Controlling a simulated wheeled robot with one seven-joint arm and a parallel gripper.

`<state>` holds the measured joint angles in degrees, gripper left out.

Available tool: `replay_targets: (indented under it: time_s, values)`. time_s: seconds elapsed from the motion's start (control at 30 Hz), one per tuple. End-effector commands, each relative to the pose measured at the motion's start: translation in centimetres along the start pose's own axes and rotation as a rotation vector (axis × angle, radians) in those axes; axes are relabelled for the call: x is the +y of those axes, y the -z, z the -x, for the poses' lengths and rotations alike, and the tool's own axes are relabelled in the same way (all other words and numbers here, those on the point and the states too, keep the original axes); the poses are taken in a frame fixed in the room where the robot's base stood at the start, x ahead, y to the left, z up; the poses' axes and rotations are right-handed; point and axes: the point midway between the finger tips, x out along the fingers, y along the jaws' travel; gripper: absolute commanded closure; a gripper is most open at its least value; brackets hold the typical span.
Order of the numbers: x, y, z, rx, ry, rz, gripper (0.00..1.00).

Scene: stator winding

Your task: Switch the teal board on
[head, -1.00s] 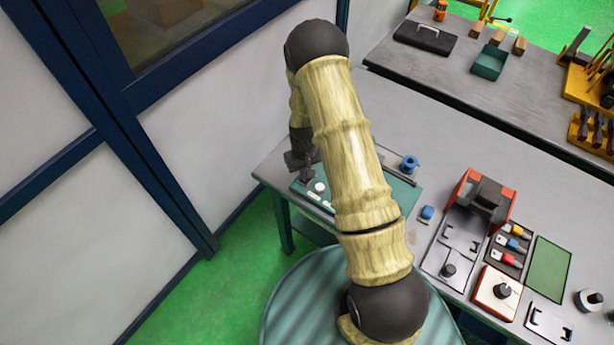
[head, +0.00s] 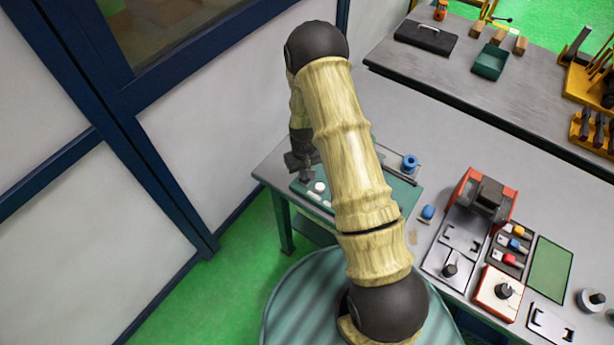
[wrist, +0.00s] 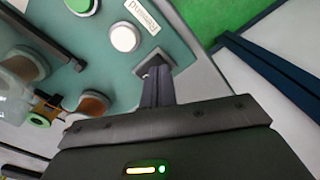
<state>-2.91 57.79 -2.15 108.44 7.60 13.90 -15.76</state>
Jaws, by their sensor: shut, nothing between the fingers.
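The teal board (head: 400,193) lies on the near left part of the grey bench, partly hidden behind my arm. In the wrist view the teal board (wrist: 185,45) carries a round white button (wrist: 125,37), a white label (wrist: 141,15) and brown cylinders (wrist: 28,64). My gripper (wrist: 157,78) is shut and empty, its fingers pointing at the board's corner beside the white button. A small dark square piece (wrist: 153,60) shows at the fingertips; I cannot tell whether they touch it. In the head view my gripper (head: 304,176) is low over the board's left end.
A blue spool (head: 410,163) stands at the board's far edge. A small blue piece (head: 428,212), a red-and-black fixture (head: 483,195) and a red-and-white box with a knob (head: 498,292) stand to the right. A window-framed wall (head: 200,130) is close on the left.

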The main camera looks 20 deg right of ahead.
Motion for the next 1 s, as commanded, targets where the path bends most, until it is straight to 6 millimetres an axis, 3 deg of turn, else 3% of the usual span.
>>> replay_targets:
  time_s: [1.0]
  values:
    - [0.0, 0.0, -1.2, 0.000, 0.000, 0.000, 1.00]
